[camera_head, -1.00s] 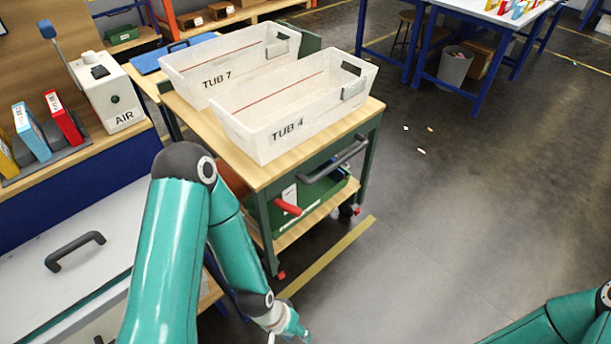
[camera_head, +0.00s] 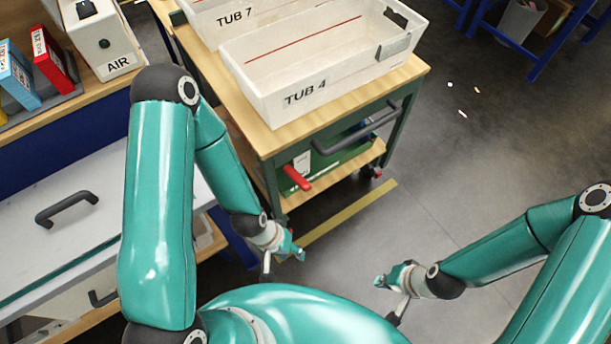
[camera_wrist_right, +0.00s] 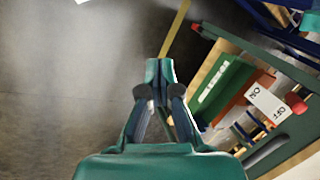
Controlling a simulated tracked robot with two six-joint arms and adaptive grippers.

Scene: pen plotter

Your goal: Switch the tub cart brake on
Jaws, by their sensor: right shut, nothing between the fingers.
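The tub cart (camera_head: 277,140) has a wooden top and a green frame. Its red lever (camera_head: 297,178) sticks out at the lower front, slanting down to the right, beside a white label (camera_head: 302,160). The right wrist view shows the red lever (camera_wrist_right: 297,103) and the lettered label (camera_wrist_right: 267,103), right of my fingers. My right gripper (camera_head: 381,282) is shut and empty over the floor, apart from the cart; its fingers (camera_wrist_right: 160,70) meet in the wrist view. My left gripper (camera_head: 296,250) hangs low near the cart's front left leg, apart from the lever; its jaw opening is too small to judge.
Tub 4 (camera_head: 330,82) and Tub 7 (camera_head: 250,22) stand on the cart top. A dark handle (camera_head: 358,130) juts from the cart's front. A bench with a grey lid (camera_head: 30,195) is at the left. The floor (camera_head: 470,185) right of the cart is clear apart from small scraps.

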